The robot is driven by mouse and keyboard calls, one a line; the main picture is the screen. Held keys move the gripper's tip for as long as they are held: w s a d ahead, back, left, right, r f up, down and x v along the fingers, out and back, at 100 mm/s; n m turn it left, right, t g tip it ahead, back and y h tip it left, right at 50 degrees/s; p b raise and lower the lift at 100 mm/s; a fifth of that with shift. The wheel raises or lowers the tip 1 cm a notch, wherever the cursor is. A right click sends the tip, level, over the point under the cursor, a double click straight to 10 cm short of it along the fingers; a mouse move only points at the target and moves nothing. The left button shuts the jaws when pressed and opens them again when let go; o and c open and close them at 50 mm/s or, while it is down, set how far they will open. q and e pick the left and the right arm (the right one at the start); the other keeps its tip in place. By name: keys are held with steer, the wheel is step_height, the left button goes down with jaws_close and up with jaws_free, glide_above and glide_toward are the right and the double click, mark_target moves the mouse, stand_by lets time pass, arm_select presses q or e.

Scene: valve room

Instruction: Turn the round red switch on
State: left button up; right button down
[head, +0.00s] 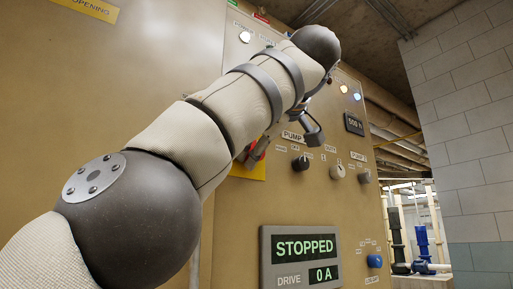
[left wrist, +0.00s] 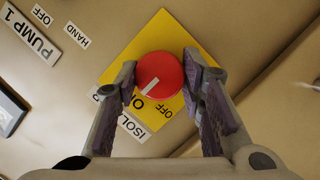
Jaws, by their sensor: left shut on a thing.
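The round red switch (left wrist: 160,71) sits on a yellow square plate (left wrist: 160,24) and carries a white pointer line. In the left wrist view the line points to the lower left, near a partly hidden label starting with "O"; an "OFF" label is just right of it. My left gripper (left wrist: 159,77) is shut on the switch, one finger on each side. In the head view only a bit of the switch's red (head: 261,147) shows beside my left arm, which covers much of the panel. My right gripper is out of view.
The tan panel has PUMP selector knobs (head: 337,172), a blue knob (head: 375,261) and a display (head: 300,257) reading STOPPED, 0 A. A lit white lamp (head: 245,37) is at the top. A block wall (head: 465,130) and pipes are at the right.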

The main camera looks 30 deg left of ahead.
arm_select(q)
steer(key=o, duration=1.1)
steer(key=shift+d, duration=0.1)
steer(key=shift+o, duration=0.2)
steer(key=s+d+f+n+t+y, duration=0.4)
steer(key=s+d+n, duration=0.45)
steer(key=n, duration=0.85)
steer(key=d+f+m+t+h, duration=0.2)
steer(key=d+m+t+h, duration=0.1)
steer(key=d, duration=0.4)
steer(key=w+d+f+m+t+h, duration=0.1)
steer(key=d+f+m+t+h, duration=0.1)
steer(key=d+m+t, duration=0.3)
steer(key=w+d+f+m+t+h, duration=0.1)
steer(key=d+f+m+t+h, duration=0.1)
steer(key=d+m, duration=0.4)
steer(key=d+t+h, duration=0.1)
steer(key=d+t, duration=0.1)
steer(key=d, duration=0.2)
steer(key=shift+h, duration=0.4)
steer(key=shift+w, duration=0.1)
